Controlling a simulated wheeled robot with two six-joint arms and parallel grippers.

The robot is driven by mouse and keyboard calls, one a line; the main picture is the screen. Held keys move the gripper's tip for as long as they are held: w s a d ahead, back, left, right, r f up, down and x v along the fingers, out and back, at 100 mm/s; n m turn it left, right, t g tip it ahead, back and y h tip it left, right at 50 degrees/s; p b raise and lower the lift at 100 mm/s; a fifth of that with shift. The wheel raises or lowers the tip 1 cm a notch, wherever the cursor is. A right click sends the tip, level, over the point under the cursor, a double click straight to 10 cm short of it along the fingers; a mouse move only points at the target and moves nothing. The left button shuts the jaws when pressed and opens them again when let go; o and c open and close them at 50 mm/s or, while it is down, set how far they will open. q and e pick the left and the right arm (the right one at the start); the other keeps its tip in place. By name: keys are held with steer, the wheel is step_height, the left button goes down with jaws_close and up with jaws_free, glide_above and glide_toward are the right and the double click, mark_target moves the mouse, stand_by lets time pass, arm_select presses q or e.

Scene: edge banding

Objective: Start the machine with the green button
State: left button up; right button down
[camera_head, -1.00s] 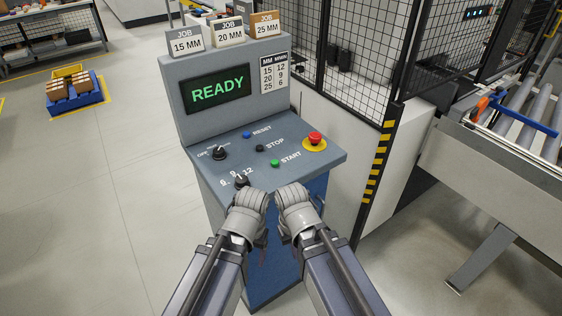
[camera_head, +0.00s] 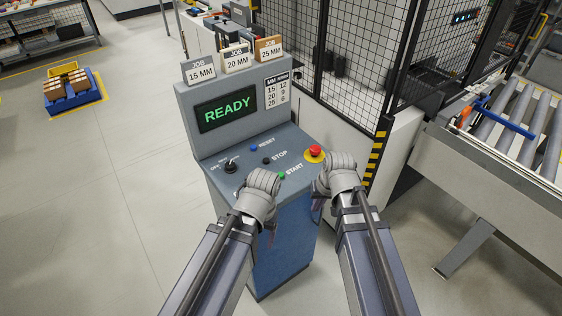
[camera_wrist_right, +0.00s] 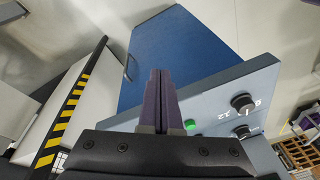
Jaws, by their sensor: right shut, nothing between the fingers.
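The green START button (camera_head: 281,175) is on the sloped panel of the grey console (camera_head: 222,183), just right of my left wrist in the head view. It also shows in the right wrist view (camera_wrist_right: 190,124), close to the right of my fingers. My right gripper (camera_head: 318,202) is off the panel's front right edge, apart from the button. In the wrist view its dark fingers (camera_wrist_right: 160,72) are shut together and empty. My left gripper (camera_head: 268,224) hangs at the panel's front edge; its fingers are mostly hidden. The screen (camera_head: 227,108) reads READY.
A red emergency stop (camera_head: 315,151) on a yellow base is near my right wrist. A black STOP button (camera_head: 266,161), blue RESET button (camera_head: 253,147) and black knob (camera_head: 231,167) share the panel. A mesh fence (camera_head: 350,60) and roller conveyor (camera_head: 510,120) stand to the right.

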arm_select(q)
step_height(320, 180, up, 3)
steer(key=shift+f+p, duration=0.15)
steer(key=shift+p, duration=0.4)
arm_select(e)
steer(key=w+a+r+t+y, duration=0.2)
steer(key=w+a+r, duration=0.2)
steer(key=w, duration=0.3)
steer(key=w+a+r+m+t+y, duration=0.1)
steer(key=w+a+r+t+y, duration=0.1)
steer(key=w+a+r, duration=0.3)
steer(key=w+a, duration=0.1)
steer(key=w, duration=0.2)
steer(key=shift+w+a+t+y, duration=0.15)
steer(key=shift+w+t+y, duration=0.15)
arm_select(q)
steer(key=shift+f, duration=0.15)
arm_select(e)
steer(key=shift+f, duration=0.25)
arm_select(q)
step_height(320, 180, down, 8)
steer(key=b, duration=0.9)
steer(key=shift+f, duration=0.25)
arm_select(e)
glide_above(282, 179)
step_height(282, 179, down, 8)
steer(key=shift+f, duration=0.25)
